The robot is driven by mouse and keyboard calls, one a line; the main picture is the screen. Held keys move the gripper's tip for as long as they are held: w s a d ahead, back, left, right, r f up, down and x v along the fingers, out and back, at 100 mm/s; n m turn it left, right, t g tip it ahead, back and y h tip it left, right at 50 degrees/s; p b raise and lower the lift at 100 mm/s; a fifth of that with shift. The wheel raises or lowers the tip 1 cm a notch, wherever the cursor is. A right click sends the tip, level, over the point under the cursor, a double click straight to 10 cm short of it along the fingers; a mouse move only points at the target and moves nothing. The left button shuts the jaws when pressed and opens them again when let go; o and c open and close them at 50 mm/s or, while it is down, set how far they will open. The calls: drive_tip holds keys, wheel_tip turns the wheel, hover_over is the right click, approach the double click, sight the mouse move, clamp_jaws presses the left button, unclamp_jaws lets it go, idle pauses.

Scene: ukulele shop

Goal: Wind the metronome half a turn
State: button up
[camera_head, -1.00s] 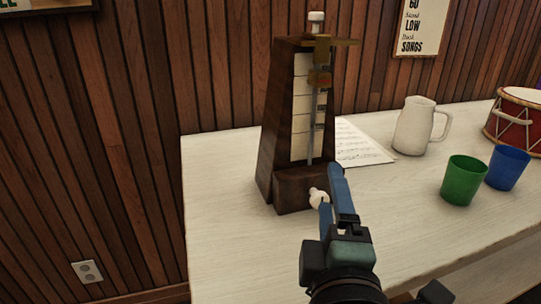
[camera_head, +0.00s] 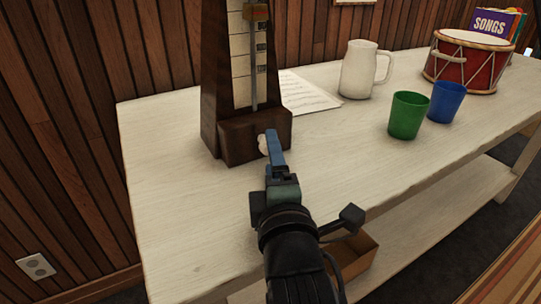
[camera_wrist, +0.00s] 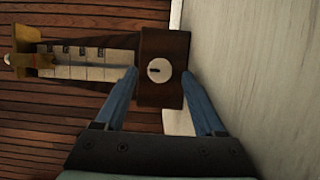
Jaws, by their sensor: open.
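The metronome (camera_head: 243,133) is a tall dark wooden case standing upright at the left end of the white table; its top is cut off in the head view. It lies sideways in the wrist view (camera_wrist: 147,95). Its round white winding knob (camera_wrist: 159,70) has a dark slot and sits on the lower front; it also shows in the head view (camera_head: 263,145). My gripper (camera_wrist: 165,75) has its blue fingers open, one to each side of the knob as seen from the wrist. In the head view the fingers hide part of the knob. I cannot tell whether they touch it.
On the white table (camera_head: 180,215), a music sheet (camera_head: 305,95) lies behind the metronome. A white pitcher (camera_head: 360,70), green cup (camera_head: 408,115), blue cup (camera_head: 446,102) and red drum (camera_head: 468,62) stand to the right. An open box (camera_head: 355,258) is below. The table's front left is clear.

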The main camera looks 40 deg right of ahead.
drive_tip(key=shift+x, duration=1.2)
drive_tip(key=shift+c, duration=0.2)
clamp_jaws()
